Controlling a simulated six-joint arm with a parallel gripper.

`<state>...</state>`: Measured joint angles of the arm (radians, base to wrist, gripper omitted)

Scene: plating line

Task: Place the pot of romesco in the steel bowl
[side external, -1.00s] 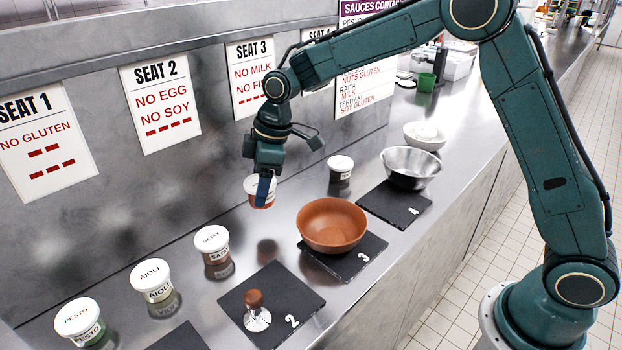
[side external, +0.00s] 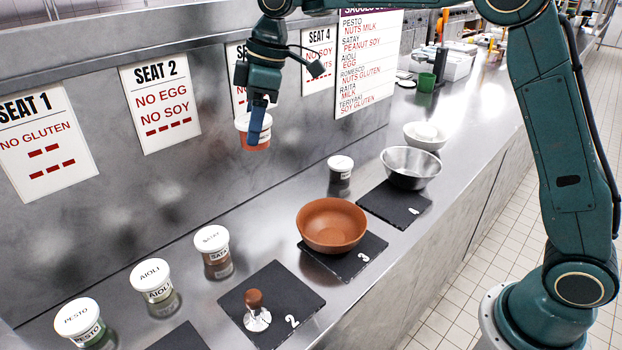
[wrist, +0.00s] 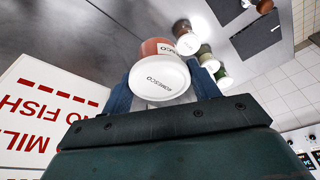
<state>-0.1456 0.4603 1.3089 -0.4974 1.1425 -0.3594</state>
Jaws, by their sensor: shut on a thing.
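The pot of romesco (side external: 254,139), red with a white lid, is held in the air by my gripper (side external: 257,125). The wrist view shows its lid (wrist: 160,80) lettered ROMESCO, between my blue fingers. My gripper is shut on it, well above the counter near the back wall. The steel bowl (side external: 411,167) stands on the slate numbered 4, to the right of and lower than my gripper. The steel bowl looks empty from the side.
A terracotta bowl (side external: 331,224) sits on slate 3 (side external: 366,262), between my gripper and the front edge. A white-lidded pot (side external: 340,167) stands behind it. Pots of satay (side external: 213,244), aioli (side external: 152,280) and pesto (side external: 78,322) line the left. A white bowl (side external: 425,136) is behind the steel bowl.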

